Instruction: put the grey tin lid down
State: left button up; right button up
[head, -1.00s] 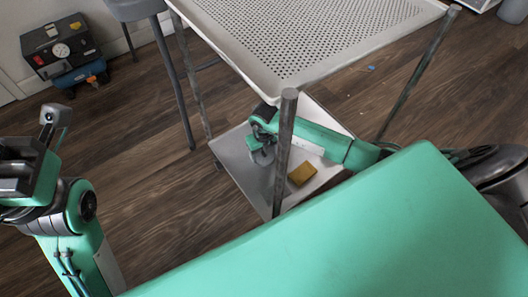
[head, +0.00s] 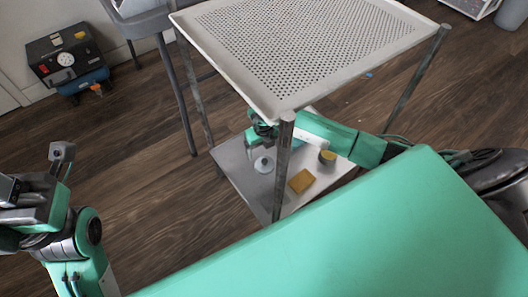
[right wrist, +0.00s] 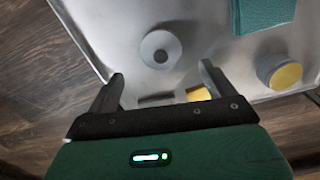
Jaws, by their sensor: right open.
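The grey tin lid (head: 263,165), a round pale disc with a darker middle, lies on the lower shelf (head: 236,165) of the trolley. In the right wrist view the lid (right wrist: 160,47) lies flat, ahead of the fingertips and apart from them. My right gripper (right wrist: 161,76) is open, with nothing between its fingers. In the head view my right gripper (head: 264,138) is above the lid, partly hidden by the trolley post and top tray. My left gripper (head: 55,165) is at the left edge, away from the trolley; its jaw opening is unclear.
A round tin with a yellow top (head: 327,157) and a yellow sponge-like block (head: 301,181) are on the same shelf. A teal item (right wrist: 262,14) lies at the shelf's far side. The perforated top tray (head: 310,45) and grey post (head: 283,165) bound the space.

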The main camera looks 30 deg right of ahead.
aim_at(264, 160)
jog(key=shift+r+p, duration=0.5)
jog(key=shift+r, duration=1.45)
